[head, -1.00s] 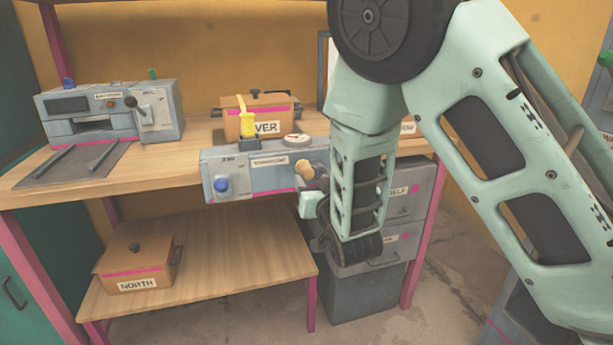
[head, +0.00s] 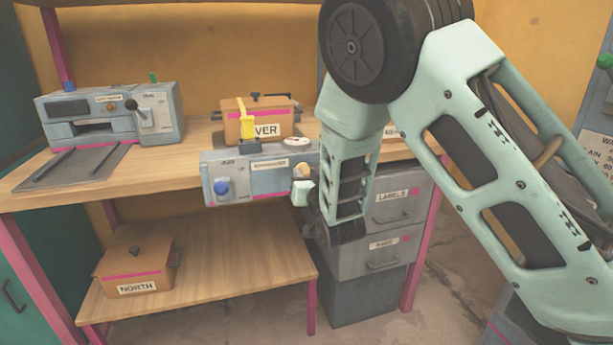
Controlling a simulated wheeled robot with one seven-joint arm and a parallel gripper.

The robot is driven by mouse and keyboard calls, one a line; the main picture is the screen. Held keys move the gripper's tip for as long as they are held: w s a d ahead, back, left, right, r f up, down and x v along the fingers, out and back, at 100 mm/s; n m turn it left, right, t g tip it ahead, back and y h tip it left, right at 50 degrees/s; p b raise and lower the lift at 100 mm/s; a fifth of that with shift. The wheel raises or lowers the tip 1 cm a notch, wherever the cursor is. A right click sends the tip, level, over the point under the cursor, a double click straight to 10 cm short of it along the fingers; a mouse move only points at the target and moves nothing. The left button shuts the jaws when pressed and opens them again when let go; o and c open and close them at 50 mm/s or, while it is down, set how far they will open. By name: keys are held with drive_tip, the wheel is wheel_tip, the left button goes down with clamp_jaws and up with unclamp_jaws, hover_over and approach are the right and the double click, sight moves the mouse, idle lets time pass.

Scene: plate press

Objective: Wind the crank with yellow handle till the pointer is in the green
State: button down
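A grey-blue box (head: 232,179) with a blue knob on its front sits at the front edge of the bench. A round pale dial (head: 297,141) lies on its top; its pointer and any green zone are too small to read. A tan-yellow crank handle (head: 301,171) sticks out at the right of the box's front. My gripper (head: 304,193) is at the handle, just below it in the picture, with one pale green block showing. The other finger and the crank arm are hidden, so I cannot tell whether it grips the handle.
A yellow lever (head: 245,118) stands at the box's back, before an orange-brown lidded box (head: 268,106). A grey press (head: 110,115) stands left on the bench. A box marked NORTH (head: 138,270) is on the lower shelf. Grey drawers (head: 380,235) stand close behind my wrist.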

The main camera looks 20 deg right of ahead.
drive_tip(key=shift+d, duration=0.1)
drive_tip(key=d+r+m+b, duration=0.1)
drive_tip(key=m+b, duration=0.2)
drive_tip(key=m, duration=0.1)
drive_tip(key=d+m+b, duration=0.2)
drive_tip(key=m+b, duration=0.2)
drive_tip(key=d+r+m+b, duration=0.1)
drive_tip(key=m+b, duration=0.2)
drive_tip(key=shift+d+r+m, duration=0.2)
drive_tip(key=shift+r+m, duration=0.1)
drive_tip(key=shift+m, duration=0.1)
drive_tip(key=shift+d+b, duration=0.1)
drive_tip(key=shift+b, duration=0.2)
drive_tip(key=c, duration=1.1)
unclamp_jaws()
